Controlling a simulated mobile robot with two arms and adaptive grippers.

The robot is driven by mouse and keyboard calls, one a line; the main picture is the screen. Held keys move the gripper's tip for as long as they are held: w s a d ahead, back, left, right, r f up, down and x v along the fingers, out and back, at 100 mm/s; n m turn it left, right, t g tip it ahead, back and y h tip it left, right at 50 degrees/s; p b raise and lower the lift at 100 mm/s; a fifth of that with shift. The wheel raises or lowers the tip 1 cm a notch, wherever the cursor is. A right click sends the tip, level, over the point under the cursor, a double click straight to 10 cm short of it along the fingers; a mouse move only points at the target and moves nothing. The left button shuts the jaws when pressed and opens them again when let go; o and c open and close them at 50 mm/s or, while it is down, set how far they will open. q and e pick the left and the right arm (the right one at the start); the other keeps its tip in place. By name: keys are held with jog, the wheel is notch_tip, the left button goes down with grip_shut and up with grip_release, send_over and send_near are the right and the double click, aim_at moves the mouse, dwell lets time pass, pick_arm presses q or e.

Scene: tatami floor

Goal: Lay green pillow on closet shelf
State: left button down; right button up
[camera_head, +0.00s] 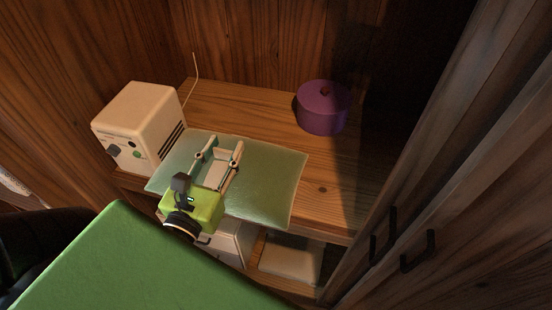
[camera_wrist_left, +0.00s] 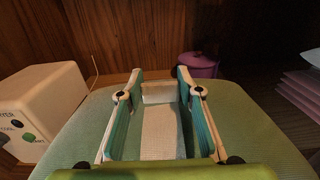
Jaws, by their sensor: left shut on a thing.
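The green pillow (camera_head: 270,178) lies flat at the front part of the wooden closet shelf (camera_head: 330,190), its near side reaching the shelf's front edge. It fills much of the left wrist view (camera_wrist_left: 250,130). My left gripper (camera_head: 225,146) is over the pillow's left-middle part, its fingers pointing into the closet. In the left wrist view the fingers (camera_wrist_left: 160,76) stand apart, shut on the pillow; the exact pinch on the cloth is hard to see. My right gripper is not in view.
A cream box-shaped appliance (camera_head: 140,122) stands left, close against the pillow. A purple lidded pot (camera_head: 322,110) stands at the back right. Dark wooden doors with handles (camera_head: 417,250) flank the right. Pinkish stacked things (camera_wrist_left: 300,92) show right. The shelf behind the pillow is clear.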

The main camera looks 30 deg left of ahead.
pick_arm(q)
jog(key=shift+w+a+r, duration=0.1)
jog(key=shift+a+r, duration=0.3)
jog(key=shift+a, duration=0.15)
jog(key=w, duration=0.1)
jog(key=w+f, duration=0.1)
jog(key=w, duration=0.1)
jog(key=shift+a, duration=0.1)
jog(key=w, duration=0.1)
jog(key=w+f, duration=0.1)
jog(key=w, duration=0.1)
jog(key=w+f+p, duration=0.1)
jog(key=w, duration=0.1)
jog(key=shift+w+f, duration=0.1)
jog(key=shift+f, duration=0.1)
jog(key=w+f+b, duration=0.4)
jog(key=w+f, duration=0.1)
jog(key=f, duration=0.4)
jog(key=shift+f, duration=0.15)
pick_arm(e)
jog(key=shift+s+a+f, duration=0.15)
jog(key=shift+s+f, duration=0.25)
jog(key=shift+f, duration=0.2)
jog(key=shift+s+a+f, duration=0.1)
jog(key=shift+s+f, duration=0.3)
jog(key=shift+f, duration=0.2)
